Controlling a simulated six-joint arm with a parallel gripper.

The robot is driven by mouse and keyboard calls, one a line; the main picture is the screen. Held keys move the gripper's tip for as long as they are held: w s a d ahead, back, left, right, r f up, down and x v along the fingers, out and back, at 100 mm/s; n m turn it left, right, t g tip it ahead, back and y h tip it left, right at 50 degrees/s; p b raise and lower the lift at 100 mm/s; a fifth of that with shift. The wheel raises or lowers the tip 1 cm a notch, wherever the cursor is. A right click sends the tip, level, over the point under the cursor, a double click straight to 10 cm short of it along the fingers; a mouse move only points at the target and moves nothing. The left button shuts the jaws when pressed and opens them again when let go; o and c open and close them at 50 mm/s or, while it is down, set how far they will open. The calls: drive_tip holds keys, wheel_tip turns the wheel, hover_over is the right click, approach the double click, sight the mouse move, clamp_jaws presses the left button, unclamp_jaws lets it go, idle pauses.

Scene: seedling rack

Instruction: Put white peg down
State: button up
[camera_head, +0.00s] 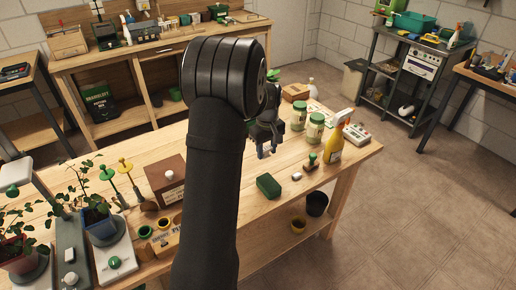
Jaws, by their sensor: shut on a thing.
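My gripper (267,151) is right of my dark arm link, above the far part of the wooden bench (345,160), fingers pointing down. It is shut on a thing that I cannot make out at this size. I cannot clearly pick out a white peg. A small whitish block (297,176) lies on the bench to the right of and nearer than my gripper. My arm hides the middle of the bench.
A green block (268,186) lies in front of my gripper. Two jars (315,128) and a yellow spray bottle (334,145) stand to its right, a green-topped stamp (311,161) before them. A brown box (166,178) and potted plants (97,218) stand left of my arm.

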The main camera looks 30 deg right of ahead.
drive_tip(key=w+a+f, duration=0.1)
drive_tip(key=w, duration=0.2)
drive_tip(key=w+a+f, duration=0.1)
drive_tip(key=w+f, duration=0.1)
drive_tip(key=w+a+f, duration=0.1)
drive_tip(key=w+f, duration=0.1)
drive_tip(key=w, duration=0.1)
drive_tip(key=shift+w+a+f, duration=0.25)
drive_tip(key=shift+w+a, duration=0.05)
drive_tip(key=shift+f, duration=2.05)
drive_tip(key=shift+f, duration=0.15)
drive_tip(key=o, duration=1)
drive_tip(key=shift+c, duration=0.2)
wheel_tip(320, 180, up, 12)
drive_tip(key=shift+r, duration=0.2)
